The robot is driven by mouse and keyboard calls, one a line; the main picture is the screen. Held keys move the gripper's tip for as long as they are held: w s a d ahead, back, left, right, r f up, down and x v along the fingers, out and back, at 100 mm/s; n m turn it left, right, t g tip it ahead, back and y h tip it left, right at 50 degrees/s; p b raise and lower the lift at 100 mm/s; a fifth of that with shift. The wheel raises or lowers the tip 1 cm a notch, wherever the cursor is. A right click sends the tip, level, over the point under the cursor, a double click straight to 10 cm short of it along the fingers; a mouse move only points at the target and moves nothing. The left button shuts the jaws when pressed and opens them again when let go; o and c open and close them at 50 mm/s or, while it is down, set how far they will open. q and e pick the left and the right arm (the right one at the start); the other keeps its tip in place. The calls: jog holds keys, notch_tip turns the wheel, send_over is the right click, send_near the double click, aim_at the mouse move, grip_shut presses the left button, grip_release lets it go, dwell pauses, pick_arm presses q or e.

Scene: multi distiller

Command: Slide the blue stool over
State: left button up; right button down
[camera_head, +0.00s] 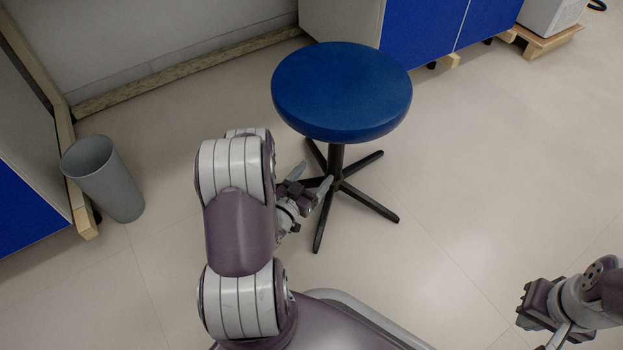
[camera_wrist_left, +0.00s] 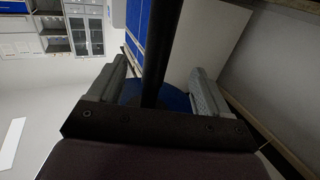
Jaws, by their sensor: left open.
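The blue stool (camera_head: 341,88) stands upright on the floor in the head view, with a round blue seat, a dark central post and a star-shaped black base. My left gripper (camera_head: 311,180) is low under the seat's near edge, close to the post, with its fingers apart. In the left wrist view the dark post (camera_wrist_left: 161,50) shows between the two open fingers (camera_wrist_left: 152,92); I cannot tell whether either finger touches it. My right gripper (camera_head: 530,304) is at the lower right, away from the stool, and its jaw opening is unclear.
A grey bin (camera_head: 104,178) stands at the left near a wooden-edged cabinet. Blue-fronted cabinets (camera_head: 424,30) line the back, behind the stool. A white box on a wooden pallet (camera_head: 541,42) is at the top right. The floor right of the stool is clear.

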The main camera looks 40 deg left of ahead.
aim_at(332, 153)
pick_arm(q)
jog(key=w+b, duration=0.3)
jog(key=w, duration=0.2)
jog(key=w+b, duration=0.4)
jog(key=w, duration=0.2)
jog(key=shift+w+a+f, duration=0.15)
jog(key=shift+a+f, duration=0.05)
jog(key=shift+w+r, duration=0.2)
jog(key=shift+w, duration=0.2)
grip_shut()
